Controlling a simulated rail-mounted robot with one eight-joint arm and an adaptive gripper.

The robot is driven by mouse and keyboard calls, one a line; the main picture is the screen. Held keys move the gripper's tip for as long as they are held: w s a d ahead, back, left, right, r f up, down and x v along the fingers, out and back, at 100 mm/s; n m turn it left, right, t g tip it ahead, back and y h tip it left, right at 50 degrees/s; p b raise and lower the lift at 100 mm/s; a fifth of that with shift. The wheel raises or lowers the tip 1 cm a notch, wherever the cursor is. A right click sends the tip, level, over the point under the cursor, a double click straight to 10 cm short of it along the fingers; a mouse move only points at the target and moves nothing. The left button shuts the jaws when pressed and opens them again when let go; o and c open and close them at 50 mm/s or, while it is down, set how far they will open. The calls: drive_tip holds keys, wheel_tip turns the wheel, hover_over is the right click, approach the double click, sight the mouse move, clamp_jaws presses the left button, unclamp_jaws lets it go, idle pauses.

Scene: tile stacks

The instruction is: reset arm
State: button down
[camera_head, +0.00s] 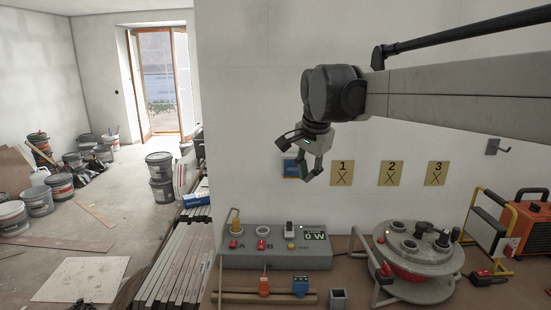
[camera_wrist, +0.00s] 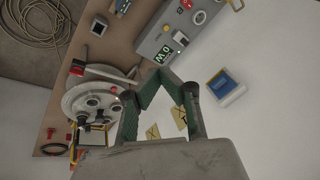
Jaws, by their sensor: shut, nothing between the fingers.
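My gripper (camera_head: 308,177) hangs in front of the white wall, above the workbench (camera_head: 345,245) and left of the yellow number cards. It is shut and empty, with its fingertips pointing down. My arm reaches in from the upper right and bends down at the wrist. In the wrist view the green and dark finger linkages of my gripper (camera_wrist: 165,72) stand in the middle of the picture. Nothing is between the fingertips.
A grey control box (camera_head: 275,248) reading "0 W", a cable reel (camera_head: 415,262) and an orange heater (camera_head: 525,225) stand on the bench. A blue-framed item (camera_head: 290,168) is on the wall behind my gripper. Number cards (camera_head: 391,173) hang right of it.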

drive_tip(key=s+d+f+n+t, duration=0.15)
drive_tip(key=s+d, duration=0.25)
drive_tip(key=s, duration=0.5)
drive_tip(key=s+d+f+n, duration=0.2)
drive_tip(key=s+d+n, duration=0.15)
drive_tip(key=s, duration=0.45)
drive_tip(key=s+d+f+n+t, duration=0.1)
drive_tip(key=s+d+f+n, duration=0.2)
drive_tip(key=s+f, duration=0.7)
drive_tip(key=s+d, duration=0.1)
drive_tip(key=s, duration=0.3)
drive_tip(key=shift+s+d+f+n+t+h, duration=0.2)
drive_tip(key=shift+s+f+n+t+h, duration=0.05)
drive_tip(key=shift+s+n+t+h, duration=0.1)
